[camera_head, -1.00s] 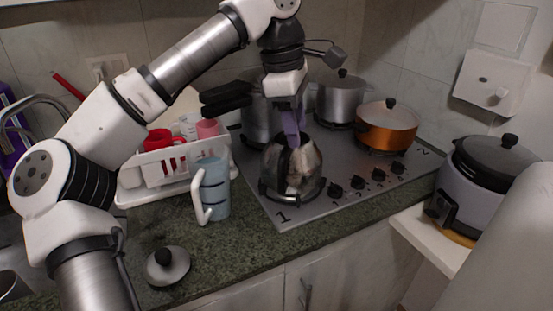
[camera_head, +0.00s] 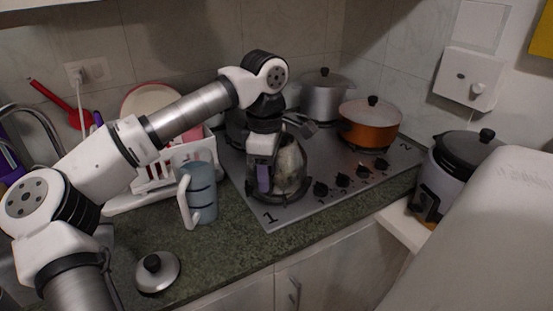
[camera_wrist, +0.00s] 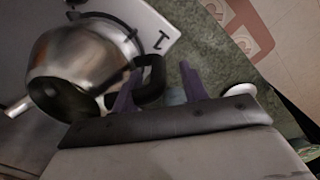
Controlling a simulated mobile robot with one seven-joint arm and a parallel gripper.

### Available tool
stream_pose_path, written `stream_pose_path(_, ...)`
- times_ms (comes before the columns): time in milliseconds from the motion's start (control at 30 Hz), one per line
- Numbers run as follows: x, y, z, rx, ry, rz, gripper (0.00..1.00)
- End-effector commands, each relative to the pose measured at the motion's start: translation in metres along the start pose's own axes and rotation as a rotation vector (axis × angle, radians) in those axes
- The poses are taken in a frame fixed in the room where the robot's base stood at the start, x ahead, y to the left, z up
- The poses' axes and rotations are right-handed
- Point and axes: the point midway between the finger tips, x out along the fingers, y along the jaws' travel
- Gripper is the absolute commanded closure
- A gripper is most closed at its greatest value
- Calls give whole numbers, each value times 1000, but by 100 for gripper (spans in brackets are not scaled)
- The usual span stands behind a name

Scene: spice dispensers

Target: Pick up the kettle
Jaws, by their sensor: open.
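The shiny metal kettle (camera_head: 290,168) stands on the front left burner of the stove, partly hidden behind my gripper in the head view. In the wrist view the kettle (camera_wrist: 80,58) fills the upper left, with its spout at the far left. Its black handle (camera_wrist: 152,82) reaches between my purple fingers, closer to the left one. My gripper (camera_wrist: 160,69) is open, its fingers on either side of the handle. In the head view my gripper (camera_head: 263,182) is low at the kettle's left side. Whether a finger touches the handle I cannot tell.
A blue-grey jug (camera_head: 202,193) stands close left of the stove. A loose lid (camera_head: 158,271) lies on the green counter (camera_head: 215,245). A white dish rack (camera_head: 150,195) is behind. An orange pot (camera_head: 370,122) and a steel pot (camera_head: 324,100) stand on the stove.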

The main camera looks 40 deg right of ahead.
Motion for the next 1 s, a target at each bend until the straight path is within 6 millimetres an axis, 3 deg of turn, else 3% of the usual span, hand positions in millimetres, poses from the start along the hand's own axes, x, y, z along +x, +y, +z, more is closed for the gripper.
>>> stream_pose_path(200, 25, 1, 1, 1, -1, 0, 56)
stream_pose_path(467, 28, 1, 1, 0, -1, 0, 56)
stream_pose_path(800, 28, 1, 1, 0, -1, 0, 100)
stream_pose_path(1000, 28, 1, 1, 0, -1, 0, 100)
